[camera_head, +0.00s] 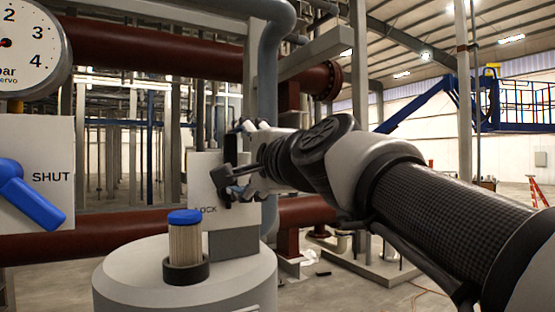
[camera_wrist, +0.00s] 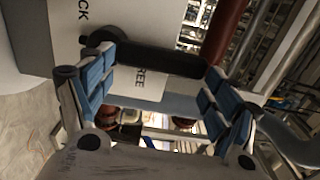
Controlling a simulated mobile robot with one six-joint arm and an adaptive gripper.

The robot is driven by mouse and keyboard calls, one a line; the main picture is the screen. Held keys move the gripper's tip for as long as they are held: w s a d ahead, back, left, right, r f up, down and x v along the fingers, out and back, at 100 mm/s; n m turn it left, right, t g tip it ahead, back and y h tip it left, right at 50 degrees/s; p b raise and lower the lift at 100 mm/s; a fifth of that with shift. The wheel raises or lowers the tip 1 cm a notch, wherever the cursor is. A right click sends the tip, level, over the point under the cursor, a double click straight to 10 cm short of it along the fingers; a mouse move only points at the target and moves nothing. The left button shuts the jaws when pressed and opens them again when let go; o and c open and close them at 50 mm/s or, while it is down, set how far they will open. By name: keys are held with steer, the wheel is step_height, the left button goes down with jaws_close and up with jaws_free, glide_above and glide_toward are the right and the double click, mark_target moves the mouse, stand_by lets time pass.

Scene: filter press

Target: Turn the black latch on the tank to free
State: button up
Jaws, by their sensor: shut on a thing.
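The black latch (camera_wrist: 160,60) is a dark bar with a rounded end. In the wrist view it spans the space between the blue-padded fingers of my gripper (camera_wrist: 160,78), which is shut on it. The word FREE shows just below the bar, partly covered, and the end of LOCK shows at upper left. In the head view my gripper (camera_head: 230,183) is at the pale latch plate (camera_head: 203,172) behind the white tank (camera_head: 125,282). My gripper mostly hides the latch there. LOCK is partly readable under the fingers.
A filter cartridge with a blue cap (camera_head: 185,217) stands on the tank top, left of and below my gripper. A blue handle (camera_head: 30,195) on a panel marked SHUT and a round gauge (camera_head: 30,45) are at far left. Brown pipes (camera_head: 150,50) run behind.

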steer(key=shift+r, duration=0.35)
steer(key=o, duration=1.5)
steer(key=shift+w+a+f, duration=0.1)
steer(key=shift+a+f, duration=0.05)
steer(key=shift+f, duration=0.1)
steer(key=shift+f, duration=0.1)
steer(key=v, duration=1.2)
